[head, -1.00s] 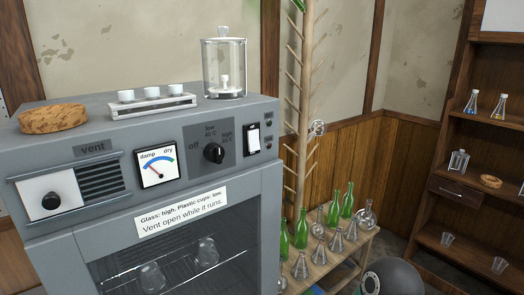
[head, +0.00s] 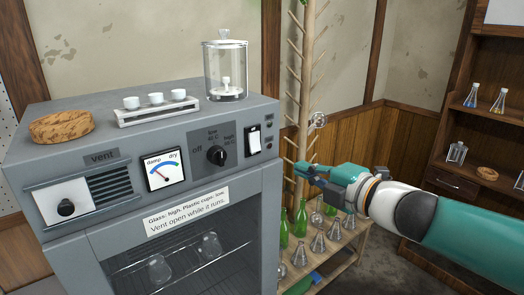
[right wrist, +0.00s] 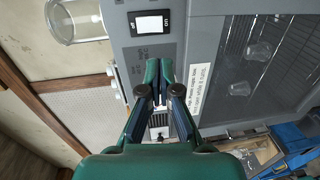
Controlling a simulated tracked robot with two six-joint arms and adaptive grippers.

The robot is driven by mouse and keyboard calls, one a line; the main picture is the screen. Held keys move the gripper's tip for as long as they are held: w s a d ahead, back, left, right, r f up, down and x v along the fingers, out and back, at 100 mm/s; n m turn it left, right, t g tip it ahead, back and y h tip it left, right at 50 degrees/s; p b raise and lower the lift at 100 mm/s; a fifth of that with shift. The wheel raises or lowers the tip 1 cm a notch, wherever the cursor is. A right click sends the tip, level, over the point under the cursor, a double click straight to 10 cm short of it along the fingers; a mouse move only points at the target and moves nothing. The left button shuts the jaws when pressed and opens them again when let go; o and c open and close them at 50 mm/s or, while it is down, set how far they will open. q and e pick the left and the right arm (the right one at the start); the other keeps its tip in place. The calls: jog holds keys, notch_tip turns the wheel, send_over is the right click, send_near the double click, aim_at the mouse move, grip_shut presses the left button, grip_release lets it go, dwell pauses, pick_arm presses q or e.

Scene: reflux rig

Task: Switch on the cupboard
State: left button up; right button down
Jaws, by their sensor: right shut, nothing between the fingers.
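The grey cupboard (head: 70,141) fills the left of the head view. Its front panel has a white rocker switch (head: 254,140) in a black frame at the right end, a black off/low/high knob (head: 216,155), and a damp/dry dial (head: 164,170). The switch also shows in the right wrist view (right wrist: 149,23), just beyond my fingertips; its position is too small to tell. My right gripper (head: 302,170) is shut and empty, right of the panel and apart from it. It also shows in the right wrist view (right wrist: 159,68). My left gripper is out of view.
On the cupboard top are a cork ring (head: 62,127), a rack with white cups (head: 156,108) and a glass jar (head: 226,72). A vent plate with a knob (head: 66,207) is at left. A drying tree (head: 304,90) and a bench of green bottles (head: 301,219) stand right.

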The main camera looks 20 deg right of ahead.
jog(key=shift+w, duration=0.15)
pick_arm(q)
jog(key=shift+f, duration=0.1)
pick_arm(e)
send_near(256, 150)
jog(key=x, duration=0.7)
jog(key=shift+w, duration=0.1)
dwell(0.4)
